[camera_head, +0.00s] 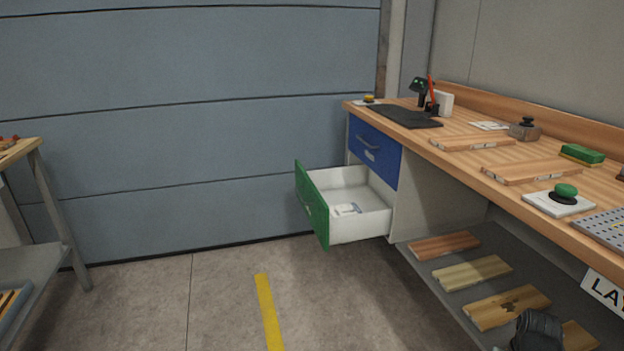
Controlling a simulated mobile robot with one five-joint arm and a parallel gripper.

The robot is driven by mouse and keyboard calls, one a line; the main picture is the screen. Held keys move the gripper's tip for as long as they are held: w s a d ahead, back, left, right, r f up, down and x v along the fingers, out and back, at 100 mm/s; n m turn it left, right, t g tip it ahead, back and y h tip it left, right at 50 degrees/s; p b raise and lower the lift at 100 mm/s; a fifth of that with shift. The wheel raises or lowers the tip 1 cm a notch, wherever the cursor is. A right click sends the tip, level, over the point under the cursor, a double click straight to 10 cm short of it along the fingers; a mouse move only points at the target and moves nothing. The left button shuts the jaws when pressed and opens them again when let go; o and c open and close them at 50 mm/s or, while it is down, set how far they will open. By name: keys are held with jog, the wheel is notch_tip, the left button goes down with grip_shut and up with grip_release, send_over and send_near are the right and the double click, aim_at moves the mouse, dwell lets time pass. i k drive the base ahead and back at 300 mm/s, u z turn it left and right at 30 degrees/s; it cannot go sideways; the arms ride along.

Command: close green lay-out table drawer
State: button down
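The green drawer (312,205) is the lower drawer in the cabinet at the left end of the lay-out table (470,160). It is pulled well out to the left, with its green front standing clear of the cabinet. Its white inside shows, with a small pale item (347,209) lying in it. The blue drawer (374,151) above it is shut.
Open concrete floor with a yellow stripe (268,310) lies in front of the drawer. Boards (445,246) lie on the table's lower shelf. Another table (22,150) stands at the left edge.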

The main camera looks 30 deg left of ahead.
aim_at(316, 190)
jog(key=u, duration=0.05)
jog(key=k, duration=0.6)
jog(key=u, duration=0.55)
jog(key=i, duration=1.2)
jog(key=u, duration=1.45)
jog(key=i, duration=1.05)
jog(key=u, duration=0.55)
jog(key=k, duration=0.75)
jog(key=u, duration=0.25)
jog(key=i, duration=0.7)
jog(key=z, duration=0.2)
jog(key=k, duration=0.9)
jog(key=u, duration=0.15)
jog(key=i, duration=0.8)
jog(key=z, duration=0.05)
